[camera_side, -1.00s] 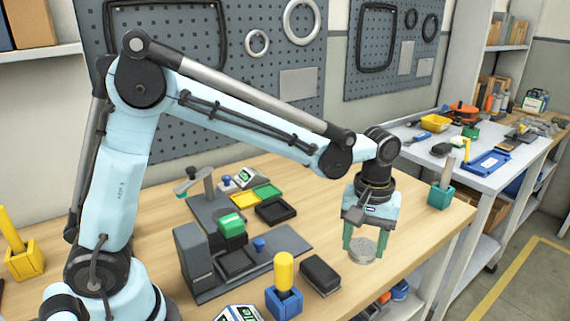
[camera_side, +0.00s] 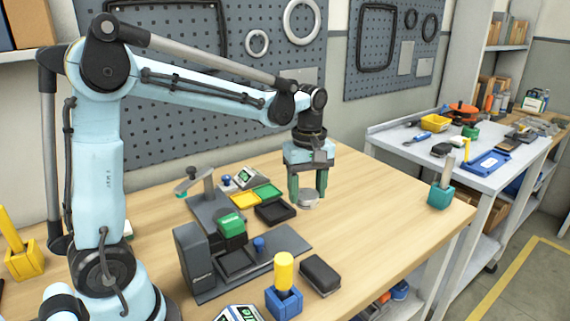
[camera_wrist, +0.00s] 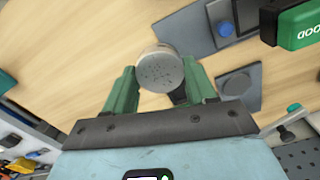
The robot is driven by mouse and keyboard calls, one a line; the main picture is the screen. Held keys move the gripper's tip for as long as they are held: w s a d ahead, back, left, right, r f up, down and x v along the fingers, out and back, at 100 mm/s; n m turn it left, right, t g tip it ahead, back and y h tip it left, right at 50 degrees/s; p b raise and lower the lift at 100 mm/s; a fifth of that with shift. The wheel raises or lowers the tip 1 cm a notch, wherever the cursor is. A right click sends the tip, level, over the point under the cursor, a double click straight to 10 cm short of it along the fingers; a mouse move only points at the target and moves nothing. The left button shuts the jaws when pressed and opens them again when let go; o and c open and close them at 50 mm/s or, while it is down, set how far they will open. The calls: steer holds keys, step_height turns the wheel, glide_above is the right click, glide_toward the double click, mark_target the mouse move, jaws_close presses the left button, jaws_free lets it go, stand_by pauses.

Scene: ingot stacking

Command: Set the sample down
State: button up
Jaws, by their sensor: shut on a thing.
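The sample is a round grey metal disc (camera_side: 309,202) with a speckled face. My gripper (camera_side: 308,195) is shut on it, with a green finger on either side. The wrist view shows the disc (camera_wrist: 160,72) between the fingertips. In the side view it hangs over bare wood to the right of the black tray (camera_side: 275,213); its exact height above the table is hard to tell. A yellow tray (camera_side: 243,201) and a green tray (camera_side: 268,191) lie beside the black one.
A dark grey press-like fixture (camera_side: 193,258) with a green block stands left of centre. A black block (camera_side: 320,274) and a blue holder with a yellow handle (camera_side: 284,273) are in front. A teal holder (camera_side: 440,195) stands at the right. The wooden table (camera_side: 385,225) between is clear.

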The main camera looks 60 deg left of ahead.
steer(key=a+n, duration=0.1)
steer(key=a, duration=0.3)
glide_above(275, 211)
step_height(275, 211, down, 7)
steer(key=shift+r, duration=0.1)
steer(key=shift+f, duration=2.05)
steer(key=shift+f, duration=0.25)
